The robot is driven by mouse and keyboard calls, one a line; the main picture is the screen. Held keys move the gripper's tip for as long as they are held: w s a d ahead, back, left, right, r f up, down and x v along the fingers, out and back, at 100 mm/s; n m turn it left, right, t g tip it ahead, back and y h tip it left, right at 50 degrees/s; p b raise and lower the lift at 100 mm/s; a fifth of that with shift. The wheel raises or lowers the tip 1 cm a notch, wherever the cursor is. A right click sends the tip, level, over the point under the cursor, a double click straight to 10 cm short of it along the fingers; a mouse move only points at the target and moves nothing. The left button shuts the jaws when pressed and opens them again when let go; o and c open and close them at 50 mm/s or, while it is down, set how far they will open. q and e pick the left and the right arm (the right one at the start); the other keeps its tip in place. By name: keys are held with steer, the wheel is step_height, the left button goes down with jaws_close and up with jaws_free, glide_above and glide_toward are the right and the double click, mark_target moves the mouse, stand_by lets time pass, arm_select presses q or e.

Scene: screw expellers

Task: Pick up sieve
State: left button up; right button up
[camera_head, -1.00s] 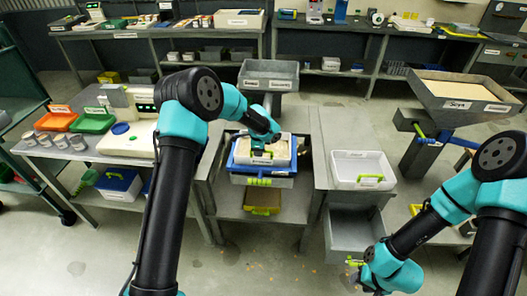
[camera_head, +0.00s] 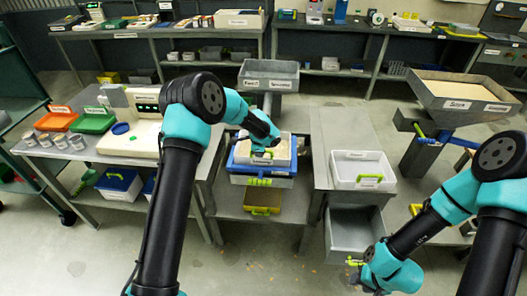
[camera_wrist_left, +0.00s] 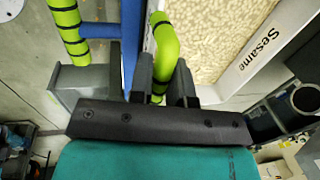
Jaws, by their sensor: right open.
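A white-rimmed tray labelled "Sesame" (camera_wrist_left: 250,62), filled with pale grain, has a green handle (camera_wrist_left: 165,45) on its near side. I cannot tell whether this tray or the blue frame (camera_head: 234,160) around it is the sieve. In the head view the tray (camera_head: 282,150) sits inside the blue frame, partly hidden by my left gripper (camera_head: 262,152). In the left wrist view the fingers of my left gripper (camera_wrist_left: 162,85) lie on both sides of the green handle; whether they press on it is unclear. My right gripper (camera_head: 356,262) is open and empty at the lower right.
Another white tray with a green handle (camera_head: 361,166) stands on the bench to the right. Below the frame is a yellow bin (camera_head: 262,199). At left, a table holds an orange tray (camera_head: 60,121), a green tray (camera_head: 94,121), cups and a scale. A hopper (camera_head: 460,92) stands at right.

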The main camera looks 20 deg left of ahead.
arm_select(q)
jaws_close()
stand_by(0.3)
steer(key=shift+r, duration=0.45)
step_height(320, 180, up, 3)
steer(key=shift+f, duration=0.1)
steer(key=s+d, duration=0.2)
steer(key=s, duration=0.5)
steer(key=s+d+r, duration=0.1)
steer(key=s+d, duration=0.1)
steer(key=s, duration=0.6)
steer(key=shift+s+d+r, duration=0.15)
steer(key=shift+d, duration=0.25)
